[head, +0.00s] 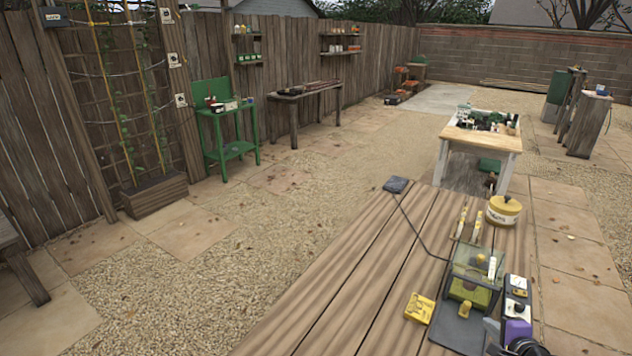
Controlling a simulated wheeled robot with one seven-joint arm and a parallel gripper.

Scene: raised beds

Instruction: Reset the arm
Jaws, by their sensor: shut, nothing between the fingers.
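My gripper does not show in the head view, and no part of my arm can be made out for sure. The wooden plank table (345,285) fills the lower middle and right of the view. On it stand a clear-sided box (478,270) with yellow-green contents, a yellow and white round tub (503,210) and a small yellow device (419,307). A dark rounded item (525,346) at the bottom edge is cut off and I cannot tell what it is.
A thin dark cable runs from a small dark panel (396,185) at the table's far end to the box. The table's left part is bare. Beyond stand a white-legged table (478,138) and a green bench (228,150). Open gravel (270,235) lies left.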

